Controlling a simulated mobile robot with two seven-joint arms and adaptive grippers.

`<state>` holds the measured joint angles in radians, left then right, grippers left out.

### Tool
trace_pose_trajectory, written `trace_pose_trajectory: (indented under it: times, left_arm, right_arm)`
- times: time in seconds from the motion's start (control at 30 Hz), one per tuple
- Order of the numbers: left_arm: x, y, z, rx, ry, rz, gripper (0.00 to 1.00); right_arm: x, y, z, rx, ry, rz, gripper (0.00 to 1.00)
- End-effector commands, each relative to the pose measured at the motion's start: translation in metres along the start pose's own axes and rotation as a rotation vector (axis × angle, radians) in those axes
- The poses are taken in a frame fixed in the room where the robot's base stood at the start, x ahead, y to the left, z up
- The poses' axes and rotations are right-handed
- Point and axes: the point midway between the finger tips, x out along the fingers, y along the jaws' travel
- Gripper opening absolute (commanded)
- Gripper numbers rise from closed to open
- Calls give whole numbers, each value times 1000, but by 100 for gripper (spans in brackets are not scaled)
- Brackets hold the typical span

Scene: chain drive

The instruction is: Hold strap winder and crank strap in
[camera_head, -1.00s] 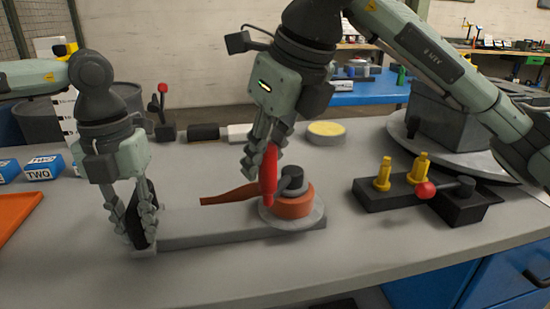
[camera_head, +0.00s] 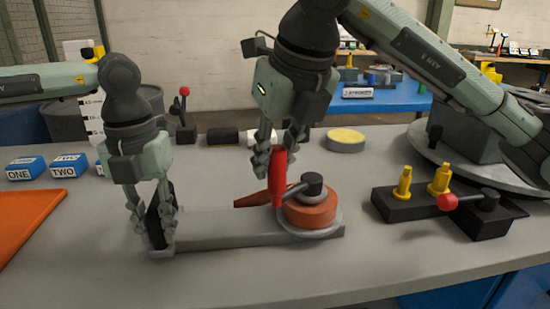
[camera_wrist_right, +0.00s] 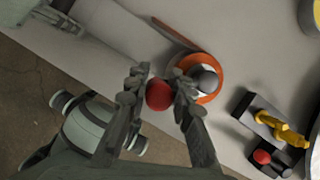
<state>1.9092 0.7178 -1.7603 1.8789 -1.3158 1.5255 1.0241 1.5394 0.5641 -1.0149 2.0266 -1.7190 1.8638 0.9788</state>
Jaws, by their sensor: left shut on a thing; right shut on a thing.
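The strap winder has a long grey base plate (camera_head: 225,228) with a black upright grip (camera_head: 160,205) at its left end. My left gripper (camera_head: 153,222) is shut on this grip, its fingers on either side. At the right end is the round spool with orange strap (camera_head: 312,211) wound on it, under a dark hub. The loose strap end (camera_head: 252,198) sticks out left, behind the red crank handle (camera_head: 277,180). My right gripper (camera_head: 275,157) is shut on the handle's upper part, left of the hub. The handle's round red top (camera_wrist_right: 158,95) shows between the fingers in the right wrist view.
A black block with yellow pegs (camera_head: 440,180) and a red-knobbed lever (camera_head: 448,201) stands to the right. An orange tray (camera_head: 28,220) and blue labelled blocks (camera_head: 69,167) lie at left. A yellow-topped disc (camera_head: 346,137) is behind. The table front is clear.

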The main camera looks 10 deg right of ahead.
Motion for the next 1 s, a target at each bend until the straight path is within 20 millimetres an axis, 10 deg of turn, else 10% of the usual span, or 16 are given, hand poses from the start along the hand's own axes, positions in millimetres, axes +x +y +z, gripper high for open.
trace_pose_trajectory:
  times: [1.0]
  left_arm:
    - [-2, -3, 0, 7, -4, -6, 0]
  right_arm:
    - [5, 5, 13, 135, -3, -50, 0]
